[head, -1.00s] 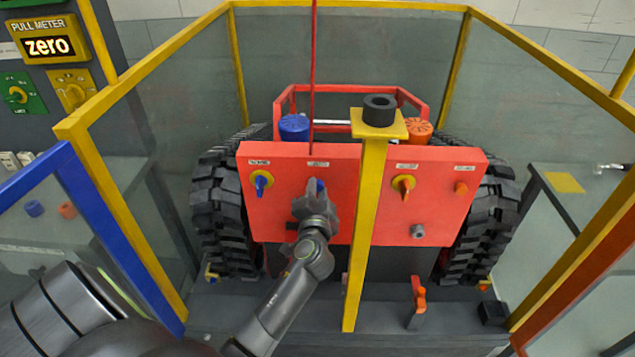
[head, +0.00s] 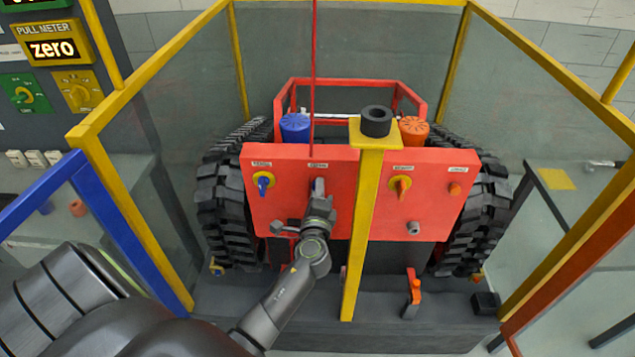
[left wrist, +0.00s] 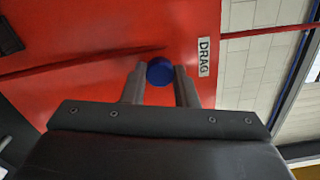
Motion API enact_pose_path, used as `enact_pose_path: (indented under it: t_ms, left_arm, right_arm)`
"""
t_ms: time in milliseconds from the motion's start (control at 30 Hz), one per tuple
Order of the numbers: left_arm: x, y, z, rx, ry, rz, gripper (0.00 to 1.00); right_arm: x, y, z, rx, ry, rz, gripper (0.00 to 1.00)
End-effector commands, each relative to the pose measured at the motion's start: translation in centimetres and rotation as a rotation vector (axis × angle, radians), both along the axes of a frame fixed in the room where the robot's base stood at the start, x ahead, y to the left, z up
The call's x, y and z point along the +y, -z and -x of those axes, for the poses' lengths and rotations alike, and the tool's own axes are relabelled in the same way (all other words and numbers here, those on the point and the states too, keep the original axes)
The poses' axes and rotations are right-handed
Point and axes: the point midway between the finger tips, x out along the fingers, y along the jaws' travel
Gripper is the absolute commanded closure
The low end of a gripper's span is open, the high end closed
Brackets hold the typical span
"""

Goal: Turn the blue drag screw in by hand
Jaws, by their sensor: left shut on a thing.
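The blue drag screw (left wrist: 160,71) shows in the left wrist view as a round blue head on the red panel, beside a white label reading DRAG. My left gripper (left wrist: 160,84) is shut on it, with one finger on each side of the head. In the head view my left gripper (head: 318,188) reaches the upper middle of the red panel (head: 335,225) from below and hides the screw there. My right gripper is not in view.
A yellow post (head: 366,240) with a black cap (head: 376,121) stands just right of my left gripper. A blue switch (head: 263,184) and an orange switch (head: 401,186) sit on the panel. Yellow-framed clear walls enclose the carrier.

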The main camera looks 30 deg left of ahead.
Motion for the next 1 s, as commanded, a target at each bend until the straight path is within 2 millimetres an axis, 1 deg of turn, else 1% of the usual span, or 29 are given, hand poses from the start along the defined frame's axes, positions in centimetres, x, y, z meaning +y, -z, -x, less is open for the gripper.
enact_pose_path:
  t_ms: [33,100,233,333,567,667,767,1000]
  left_arm:
    - [0.0,-0.3,0.1,0.05,-0.001,-0.069,0.9]
    - [0.0,-0.3,0.1,0.109,0.0,-0.169,0.9]
    - [0.0,0.0,0.1,0.19,0.001,-0.301,0.9]
    - [0.0,0.1,0.1,0.213,0.0,-0.341,0.9]
    - [0.0,0.2,0.1,0.213,0.0,-0.341,0.9]
    - [0.0,0.1,0.1,0.234,0.001,-0.372,0.9]
    - [0.0,-0.2,0.1,0.308,0.001,-0.488,0.9]
    - [0.0,-0.2,0.1,0.531,0.003,-0.854,0.9]
  right_arm:
    - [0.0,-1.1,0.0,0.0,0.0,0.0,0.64]
    - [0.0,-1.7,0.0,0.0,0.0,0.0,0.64]
    - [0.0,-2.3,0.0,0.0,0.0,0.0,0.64]
    - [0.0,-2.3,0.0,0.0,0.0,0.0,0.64]
    - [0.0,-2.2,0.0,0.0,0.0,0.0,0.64]
    - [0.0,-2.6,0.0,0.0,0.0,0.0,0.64]
    - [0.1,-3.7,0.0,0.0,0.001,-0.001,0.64]
    - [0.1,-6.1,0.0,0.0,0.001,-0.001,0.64]
